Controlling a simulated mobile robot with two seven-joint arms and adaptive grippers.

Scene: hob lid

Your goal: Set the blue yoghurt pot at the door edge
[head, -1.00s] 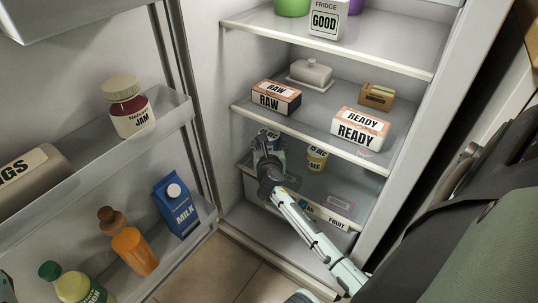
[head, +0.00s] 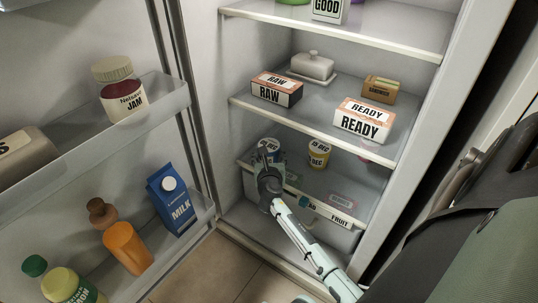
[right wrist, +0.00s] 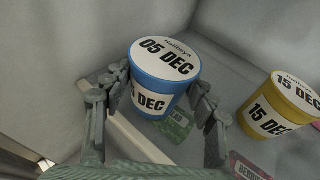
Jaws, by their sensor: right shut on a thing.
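The blue yoghurt pot (right wrist: 158,90) has a white lid reading "05 DEC". In the right wrist view it stands between the fingers of my right gripper (right wrist: 160,95), which is shut on it. In the head view the pot (head: 269,146) is at the left of the low fridge shelf, close behind its front edge, with my right gripper (head: 266,160) in front of it and hiding its lower part. I cannot tell whether its base touches the shelf. My left gripper is not in view.
A yellow pot (head: 319,154) reading "15 DEC" stands to the right on the same shelf. The shelf above (head: 310,119) holds RAW (head: 276,90) and READY (head: 364,121) boxes. The open door at left carries a jam jar (head: 121,92), milk carton (head: 174,200) and bottles.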

